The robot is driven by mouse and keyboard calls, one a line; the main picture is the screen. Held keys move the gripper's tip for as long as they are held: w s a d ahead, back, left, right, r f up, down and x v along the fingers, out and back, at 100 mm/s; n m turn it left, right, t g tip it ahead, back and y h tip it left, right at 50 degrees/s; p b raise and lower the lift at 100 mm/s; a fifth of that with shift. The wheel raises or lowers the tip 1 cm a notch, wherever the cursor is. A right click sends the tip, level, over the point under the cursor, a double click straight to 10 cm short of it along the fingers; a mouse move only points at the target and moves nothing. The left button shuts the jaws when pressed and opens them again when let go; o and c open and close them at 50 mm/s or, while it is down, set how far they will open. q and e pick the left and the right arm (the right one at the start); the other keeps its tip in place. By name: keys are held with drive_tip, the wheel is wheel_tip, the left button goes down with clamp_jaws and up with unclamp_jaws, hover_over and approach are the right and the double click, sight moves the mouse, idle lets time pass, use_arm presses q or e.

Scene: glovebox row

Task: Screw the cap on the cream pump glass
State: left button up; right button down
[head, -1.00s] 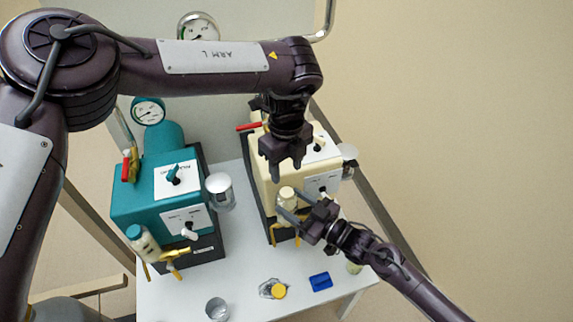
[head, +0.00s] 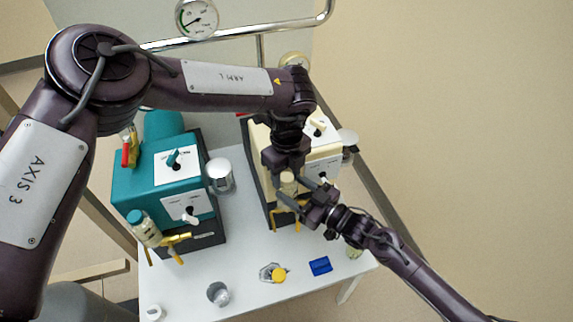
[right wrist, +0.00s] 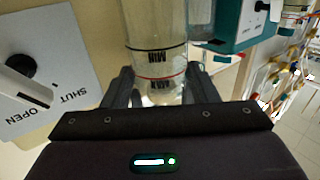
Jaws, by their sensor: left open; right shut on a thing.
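The cream pump (head: 262,150) stands on the white table, mostly under my left arm. At its near corner is the upright glass, with MIN and MAX marks in the right wrist view (right wrist: 153,55). The cream cap (head: 288,179) is at the top of the glass; how far it is threaded cannot be seen. My right gripper (head: 293,191) is shut on the glass from the right, below the cap. My left gripper (head: 287,170) points down from above, open, with its fingers at the cap. Whether they touch it is unclear.
The teal pump (head: 160,188) stands to the left, with its teal-capped glass (head: 145,230) and a steel canister (head: 220,175). A metal cup (head: 218,294), a dish with a yellow-topped item (head: 279,275) and a blue block (head: 320,266) lie on the table's front part.

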use_arm(q)
drive_tip(key=c, duration=1)
drive_tip(key=m, duration=0.5)
drive_tip(key=shift+m, duration=0.4)
use_arm(e)
drive_tip(key=shift+d, duration=0.1)
use_arm(q)
drive_tip(key=m, duration=0.6)
drive_tip(key=shift+f, duration=0.1)
drive_tip(key=o, duration=1.1)
drive_tip(key=shift+c, duration=0.2)
drive_tip(key=shift+r, duration=2.3)
